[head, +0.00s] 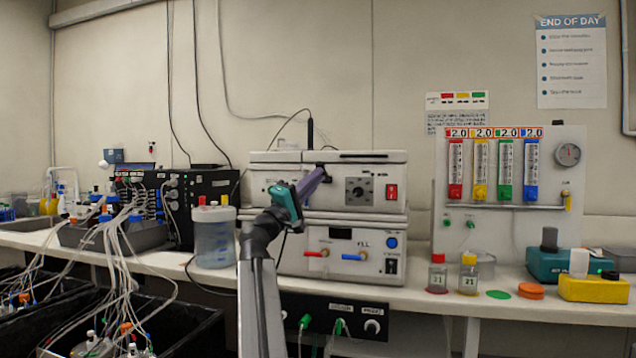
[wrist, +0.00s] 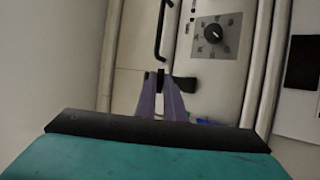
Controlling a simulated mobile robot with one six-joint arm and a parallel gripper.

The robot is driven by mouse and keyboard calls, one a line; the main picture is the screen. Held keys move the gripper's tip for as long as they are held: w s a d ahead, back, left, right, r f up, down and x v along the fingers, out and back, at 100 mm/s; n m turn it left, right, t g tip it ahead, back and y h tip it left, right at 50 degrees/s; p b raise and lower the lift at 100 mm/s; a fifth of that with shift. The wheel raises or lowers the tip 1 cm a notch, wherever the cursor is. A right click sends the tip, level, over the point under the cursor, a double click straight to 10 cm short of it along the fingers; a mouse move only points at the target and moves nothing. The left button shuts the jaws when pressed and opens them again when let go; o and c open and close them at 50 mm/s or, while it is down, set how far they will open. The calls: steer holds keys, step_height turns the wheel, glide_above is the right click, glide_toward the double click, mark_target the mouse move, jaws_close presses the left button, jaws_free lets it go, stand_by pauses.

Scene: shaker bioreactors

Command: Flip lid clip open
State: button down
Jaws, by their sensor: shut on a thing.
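The white bath-like unit (head: 378,188) stands on the bench in the head view, with its lid (head: 270,157) lying on top, apparently down. My gripper (head: 327,169) reaches up to the lid's front edge near the middle. In the wrist view my gripper's purple fingers (wrist: 161,74) are close together at the seam beside the lid. A small dark clip part (wrist: 184,84) shows just right of the fingertips. The fingers appear shut on the clip, whose gripped part is mostly hidden. A black bent handle (wrist: 163,32) lies just beyond the fingertips.
A dial (wrist: 214,31) is near the fingers. A second unit with red and blue taps (head: 340,252) sits below. A clear jug (head: 214,238) stands to the left, and a flowmeter panel (head: 508,190) to the right. A black probe (head: 310,132) rises behind the lid.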

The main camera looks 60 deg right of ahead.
steer(key=shift+w+d+f+b, duration=0.15)
steer(key=shift+f+b, duration=0.4)
steer(key=shift+f, duration=0.6)
steer(key=c, duration=2.1)
jaws_free()
steer(key=shift+w+d, duration=0.1)
steer(key=shift+o, duration=1.3)
steer(key=shift+d+f, duration=0.15)
steer(key=shift+d, duration=0.05)
steer(key=shift+a, duration=0.1)
steer(key=shift+a, duration=0.1)
